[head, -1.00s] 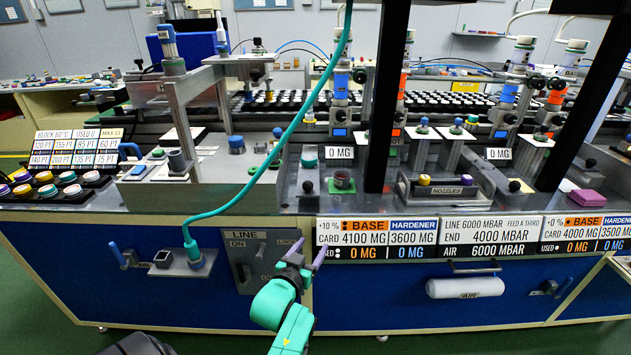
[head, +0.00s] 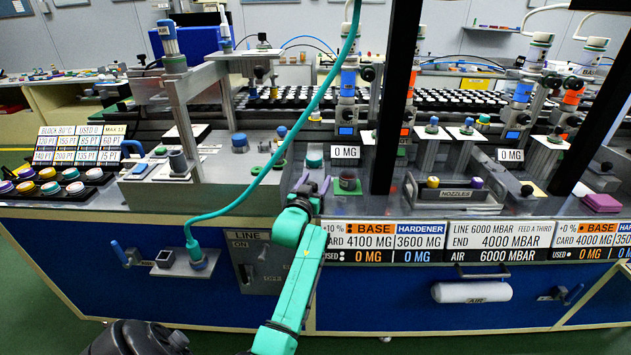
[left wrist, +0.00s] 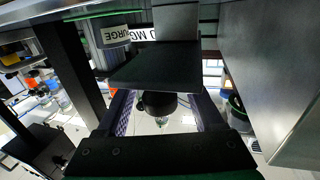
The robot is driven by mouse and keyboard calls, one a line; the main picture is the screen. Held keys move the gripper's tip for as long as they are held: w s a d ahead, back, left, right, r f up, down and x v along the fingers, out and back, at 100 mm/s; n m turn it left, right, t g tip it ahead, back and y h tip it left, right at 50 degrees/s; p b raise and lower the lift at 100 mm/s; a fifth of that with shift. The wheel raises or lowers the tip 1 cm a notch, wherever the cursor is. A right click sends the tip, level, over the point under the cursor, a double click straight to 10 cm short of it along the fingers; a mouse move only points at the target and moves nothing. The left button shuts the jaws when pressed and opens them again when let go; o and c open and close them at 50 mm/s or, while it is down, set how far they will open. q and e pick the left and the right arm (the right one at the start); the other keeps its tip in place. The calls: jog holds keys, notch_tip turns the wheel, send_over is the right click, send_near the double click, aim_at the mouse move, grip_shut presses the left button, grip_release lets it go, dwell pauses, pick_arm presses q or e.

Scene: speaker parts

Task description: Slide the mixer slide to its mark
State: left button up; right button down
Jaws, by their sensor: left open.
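My left gripper (head: 313,185), with purple fingers on a teal arm, is at the front edge of the bench top. It is open. In the left wrist view, a dark round knob (left wrist: 159,103) shows between its fingers (left wrist: 160,112), with gaps on both sides. The knob appears to belong to the mixer slide, but its label and mark cannot be made out. In the head view the gripper hides the knob. A teal cap (head: 314,159) stands just behind the gripper. My right gripper is not in view.
A dark cup on a green pad (head: 347,194) sits just right of the gripper. A black upright post (head: 396,110) stands farther right. A teal hose (head: 290,140) hangs at the left. A PURGE label (left wrist: 115,35) shows in the wrist view.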

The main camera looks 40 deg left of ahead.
pick_arm(q)
grip_shut()
dwell(1.4)
